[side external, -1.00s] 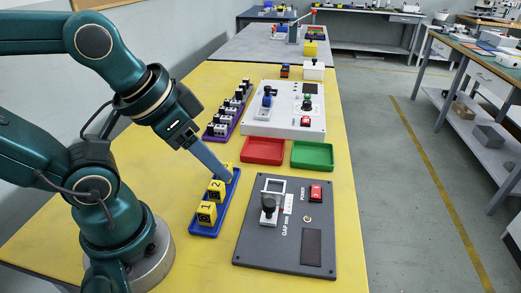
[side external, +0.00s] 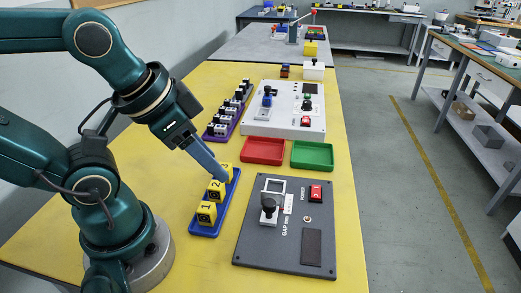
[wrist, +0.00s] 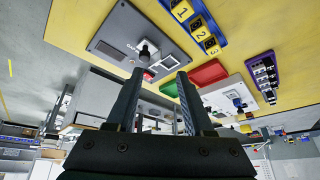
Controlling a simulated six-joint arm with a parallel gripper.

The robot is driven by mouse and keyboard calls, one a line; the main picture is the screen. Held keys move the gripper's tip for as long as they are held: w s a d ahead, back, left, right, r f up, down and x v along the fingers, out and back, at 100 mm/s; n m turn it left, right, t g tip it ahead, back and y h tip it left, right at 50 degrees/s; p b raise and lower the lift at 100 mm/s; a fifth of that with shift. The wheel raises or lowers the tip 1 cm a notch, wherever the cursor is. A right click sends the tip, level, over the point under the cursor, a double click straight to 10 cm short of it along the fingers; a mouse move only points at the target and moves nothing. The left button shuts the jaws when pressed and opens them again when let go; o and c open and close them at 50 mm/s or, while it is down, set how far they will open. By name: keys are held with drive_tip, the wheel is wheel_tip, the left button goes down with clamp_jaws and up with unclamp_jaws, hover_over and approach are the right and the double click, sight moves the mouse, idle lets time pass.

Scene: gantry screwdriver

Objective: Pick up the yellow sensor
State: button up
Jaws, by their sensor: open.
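Three yellow sensors marked 1 (side external: 206,213), 2 (side external: 216,190) and 3 (side external: 228,169) stand in a row in a blue tray (side external: 208,230). In the wrist view, sensors 1 (wrist: 181,11), 2 (wrist: 200,30) and 3 (wrist: 211,46) show at the top, right of the fingers. My gripper (side external: 223,179) overlaps part of sensor 3 in the side view; its height above the tray is hard to tell. In the wrist view my gripper (wrist: 158,77) is open, with no sensor between its fingers.
A dark grey panel (side external: 255,245) with a lever and red switch lies right of the blue tray. Red (side external: 263,151) and green (side external: 312,155) trays, a white panel (side external: 308,124) and a purple rack (side external: 222,133) of parts lie farther back.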

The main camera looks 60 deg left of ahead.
drive_tip(key=m+g, duration=0.1)
drive_tip(key=m, duration=0.1)
drive_tip(key=m+g+y, duration=0.3)
drive_tip(key=m+g, duration=0.3)
drive_tip(key=g, duration=0.1)
hover_over(209, 207)
drive_tip(key=w+d, duration=0.1)
drive_tip(key=w, duration=0.1)
wheel_tip(209, 207, down, 9)
drive_tip(key=shift+s+d+r, duration=0.1)
drive_tip(key=shift+s+d, duration=0.05)
drive_tip(key=shift+s+f+g, duration=0.25)
drive_tip(key=shift+f+g, duration=0.15)
drive_tip(key=shift+f, duration=0.15)
drive_tip(key=shift+x, duration=2.45)
clamp_jaws()
